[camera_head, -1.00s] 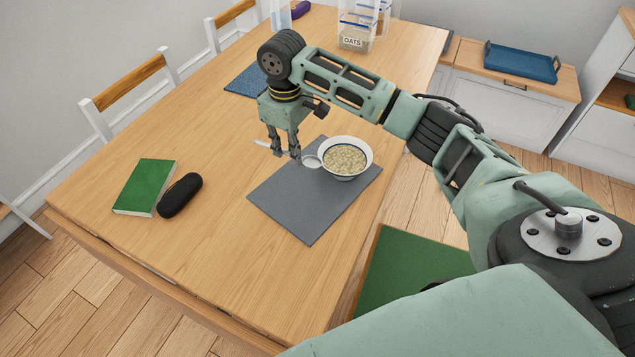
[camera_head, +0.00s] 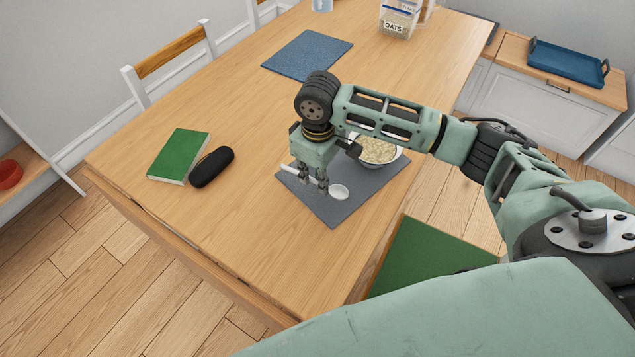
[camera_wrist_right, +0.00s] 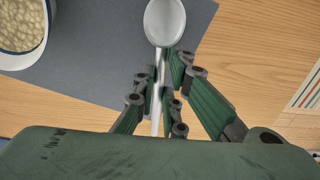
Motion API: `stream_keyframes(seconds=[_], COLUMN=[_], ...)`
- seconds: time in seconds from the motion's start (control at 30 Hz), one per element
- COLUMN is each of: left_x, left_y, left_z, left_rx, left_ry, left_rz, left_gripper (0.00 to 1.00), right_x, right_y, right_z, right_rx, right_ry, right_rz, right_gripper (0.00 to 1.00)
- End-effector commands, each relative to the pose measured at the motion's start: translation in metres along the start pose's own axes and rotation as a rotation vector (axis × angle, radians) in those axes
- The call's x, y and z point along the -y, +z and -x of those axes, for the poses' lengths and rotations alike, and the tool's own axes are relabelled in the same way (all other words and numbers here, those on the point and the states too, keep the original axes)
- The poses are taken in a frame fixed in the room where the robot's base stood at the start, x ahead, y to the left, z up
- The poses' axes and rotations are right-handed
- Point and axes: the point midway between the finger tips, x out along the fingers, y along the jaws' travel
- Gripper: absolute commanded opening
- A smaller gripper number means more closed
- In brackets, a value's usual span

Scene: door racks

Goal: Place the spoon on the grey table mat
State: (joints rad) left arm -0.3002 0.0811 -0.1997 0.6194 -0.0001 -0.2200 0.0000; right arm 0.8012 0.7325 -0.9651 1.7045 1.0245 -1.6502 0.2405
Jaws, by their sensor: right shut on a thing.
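My right gripper (camera_head: 312,183) is shut on the handle of a pale metal spoon (camera_head: 340,192). The spoon's bowl end points right and is over the grey table mat (camera_head: 338,210); its handle end sticks out at the left. In the right wrist view, the spoon (camera_wrist_right: 164,22) passes between the fingers (camera_wrist_right: 165,85), with its bowl above the grey mat (camera_wrist_right: 105,60) and the fingers near the mat's edge. I cannot tell whether the spoon touches the mat. My left gripper is not in view.
A white bowl of oats (camera_head: 378,150) stands on the mat's far part, partly hidden by my right arm. A green book (camera_head: 180,155) and a black case (camera_head: 212,167) lie to the left. A blue mat (camera_head: 307,55) and an oats container (camera_head: 397,18) are farther back.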

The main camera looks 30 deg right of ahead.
Motion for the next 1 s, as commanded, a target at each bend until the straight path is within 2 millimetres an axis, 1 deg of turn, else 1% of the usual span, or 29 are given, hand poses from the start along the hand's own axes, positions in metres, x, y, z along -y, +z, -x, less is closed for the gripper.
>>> stream_keyframes(seconds=[0.1, 0.2, 0.3, 0.6, 0.63, 0.8, 0.83, 1.0], left_x=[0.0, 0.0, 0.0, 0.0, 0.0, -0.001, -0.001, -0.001], left_y=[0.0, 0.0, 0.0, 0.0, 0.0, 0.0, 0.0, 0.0], left_z=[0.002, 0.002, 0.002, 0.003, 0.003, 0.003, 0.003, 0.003], left_rx=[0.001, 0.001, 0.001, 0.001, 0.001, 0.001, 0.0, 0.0], left_ry=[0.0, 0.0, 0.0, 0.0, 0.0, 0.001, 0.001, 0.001], left_rz=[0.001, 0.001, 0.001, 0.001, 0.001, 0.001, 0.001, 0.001], left_gripper=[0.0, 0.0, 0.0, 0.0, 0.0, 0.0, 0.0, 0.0], right_x=[0.0, 0.0, 0.0, 0.0, 0.0, -0.001, -0.001, -0.001], right_y=[0.002, 0.002, 0.001, 0.001, 0.001, 0.001, 0.001, 0.001], right_z=[-0.019, -0.031, -0.035, -0.036, -0.037, -0.037, -0.036, -0.036], right_rx=[0.005, 0.004, 0.001, 0.002, 0.001, 0.001, 0.001, 0.001], right_ry=[0.0, 0.0, 0.001, 0.001, 0.001, 0.001, 0.001, 0.001], right_rz=[-0.001, -0.001, -0.001, 0.0, 0.0, 0.0, 0.0, 0.0], right_gripper=[0.0, 0.0, 0.0, 0.0, 0.12, 0.27, 0.28, 0.28])
